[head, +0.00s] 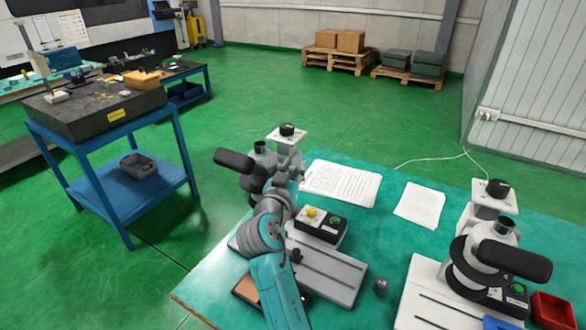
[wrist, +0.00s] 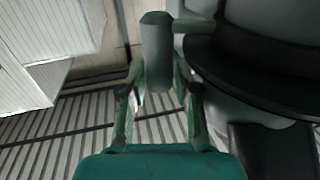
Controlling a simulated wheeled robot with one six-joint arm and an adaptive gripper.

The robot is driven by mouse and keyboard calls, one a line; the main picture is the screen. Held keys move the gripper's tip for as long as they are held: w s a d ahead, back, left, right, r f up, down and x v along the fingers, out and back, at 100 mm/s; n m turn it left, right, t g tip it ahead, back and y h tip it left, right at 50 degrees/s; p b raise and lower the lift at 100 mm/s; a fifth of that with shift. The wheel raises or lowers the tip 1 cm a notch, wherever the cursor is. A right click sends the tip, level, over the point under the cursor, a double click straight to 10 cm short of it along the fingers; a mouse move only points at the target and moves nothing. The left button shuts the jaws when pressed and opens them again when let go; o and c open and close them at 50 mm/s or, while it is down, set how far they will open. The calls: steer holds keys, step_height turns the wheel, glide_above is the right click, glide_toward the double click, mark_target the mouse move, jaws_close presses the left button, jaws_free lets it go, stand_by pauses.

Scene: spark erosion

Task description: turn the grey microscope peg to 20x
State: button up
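The grey microscope peg (wrist: 156,45) stands out in the middle of the wrist view, a short rounded grey stub beside a dark disc (wrist: 250,65). My gripper (wrist: 158,75) has a green finger on each side of it. The fingertips are close to its sides; I cannot tell whether both touch it. In the head view my teal arm reaches to the left microscope (head: 262,160), and my wrist hides its lower middle, the peg and most of my gripper. No magnification marks are readable.
A second microscope (head: 490,250) stands at the right of the green table (head: 385,225). A black box with a yellow knob (head: 320,226) is close right of my wrist. A small grey object (head: 381,286) and a red bin (head: 552,310) are nearby.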

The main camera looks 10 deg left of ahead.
steer(key=s+a, duration=0.1)
steer(key=s, duration=1.1)
steer(key=shift+a, duration=0.15)
stand_by(0.4)
